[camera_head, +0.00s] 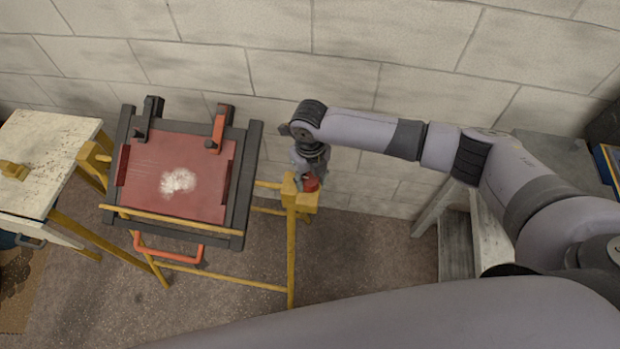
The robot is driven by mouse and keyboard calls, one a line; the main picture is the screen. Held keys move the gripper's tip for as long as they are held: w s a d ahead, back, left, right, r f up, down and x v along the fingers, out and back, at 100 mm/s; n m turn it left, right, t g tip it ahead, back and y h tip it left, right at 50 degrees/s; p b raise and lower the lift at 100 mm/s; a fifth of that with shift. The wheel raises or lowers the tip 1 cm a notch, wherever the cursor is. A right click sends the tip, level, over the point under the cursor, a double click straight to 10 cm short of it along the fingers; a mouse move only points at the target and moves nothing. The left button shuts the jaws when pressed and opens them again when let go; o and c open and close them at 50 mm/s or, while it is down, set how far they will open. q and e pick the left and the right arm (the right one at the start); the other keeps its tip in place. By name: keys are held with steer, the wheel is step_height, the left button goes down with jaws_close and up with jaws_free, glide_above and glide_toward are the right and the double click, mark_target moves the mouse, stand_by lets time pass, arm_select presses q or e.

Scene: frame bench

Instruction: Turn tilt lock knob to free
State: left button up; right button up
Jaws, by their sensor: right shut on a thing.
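The red tilt lock knob (311,184) sits on the yellow block at the right end of the frame bench (301,200). My right gripper (306,177) points down at the knob and is shut on it, hiding part of it. The knob's turn position cannot be read at this size. The dark tilting frame (246,180) stands left of the knob and holds a dark red panel (205,194) with a whitish patch. A black clamp (149,120) and an orange clamp (218,131) sit on its upper edge. My left gripper is not in view.
An orange handle (167,252) hangs below the frame. A white-topped table (40,150) with a drawer stands at the left. A grey wooden stand (455,240) is at the right. A block wall (350,45) closes off the back. Floor is clear between bench and stand.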

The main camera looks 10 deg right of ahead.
mark_target(310, 178)
steer(key=shift+n, duration=0.5)
steer(key=o, duration=1.2)
steer(key=shift+c, duration=0.2)
step_height(310, 178, up, 12)
